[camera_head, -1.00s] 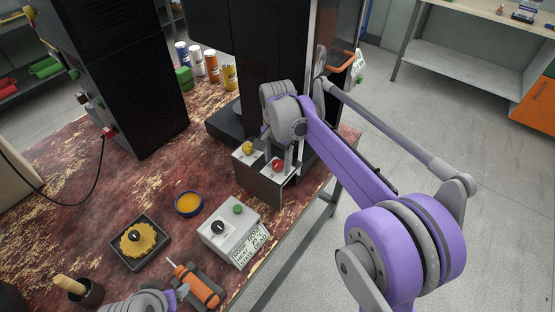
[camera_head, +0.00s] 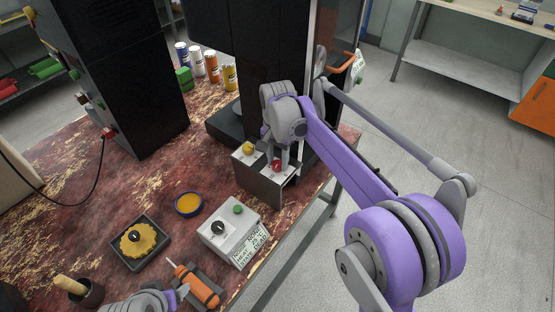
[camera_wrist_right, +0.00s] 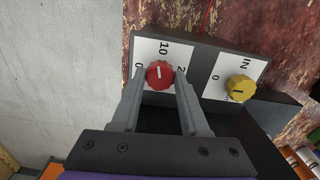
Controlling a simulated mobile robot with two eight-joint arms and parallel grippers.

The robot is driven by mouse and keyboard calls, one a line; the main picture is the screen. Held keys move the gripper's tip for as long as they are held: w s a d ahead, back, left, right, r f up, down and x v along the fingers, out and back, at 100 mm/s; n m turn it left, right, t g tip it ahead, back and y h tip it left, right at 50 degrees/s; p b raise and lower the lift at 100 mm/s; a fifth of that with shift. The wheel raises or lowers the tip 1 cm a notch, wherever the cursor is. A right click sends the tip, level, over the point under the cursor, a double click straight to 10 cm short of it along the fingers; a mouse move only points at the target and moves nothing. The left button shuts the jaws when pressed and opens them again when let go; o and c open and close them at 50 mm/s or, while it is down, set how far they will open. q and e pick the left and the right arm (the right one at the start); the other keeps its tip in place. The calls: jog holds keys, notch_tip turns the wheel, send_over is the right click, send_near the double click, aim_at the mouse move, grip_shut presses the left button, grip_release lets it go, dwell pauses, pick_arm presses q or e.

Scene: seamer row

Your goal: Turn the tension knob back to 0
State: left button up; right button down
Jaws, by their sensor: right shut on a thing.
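A red knob (camera_wrist_right: 160,74) with a white pointer line sits on a white scale plate (camera_wrist_right: 147,49) marked 0, 10 and a partly hidden number starting with 2. Its line points roughly toward the 10. My right gripper (camera_wrist_right: 159,82) is shut on this knob, one finger on each side. In the head view the red knob (camera_head: 277,165) is on the grey box (camera_head: 262,187) under my right gripper (camera_head: 279,157). No plate reading "tension" is legible. My left gripper (camera_head: 178,294) is partly in view at the bottom edge; its jaw opening is unclear.
A yellow knob (camera_wrist_right: 240,89) with 0 and IN marks sits beside the red one. A control box (camera_head: 229,230), a yellow geared part (camera_head: 138,240) in a tray, a blue-rimmed dish (camera_head: 189,204) and an orange tool (camera_head: 198,286) lie nearer. Cans (camera_head: 212,68) stand behind.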

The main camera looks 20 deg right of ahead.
aim_at(278, 164)
jog(key=n, duration=0.7)
jog(key=shift+p, duration=0.3)
jog(key=n, duration=0.3)
jog(key=shift+n, duration=1.9)
jog(key=shift+c, duration=2.1)
grip_release()
notch_tip(278, 164, up, 11)
jog(key=p, duration=0.1)
jog(key=shift+f, duration=0.1)
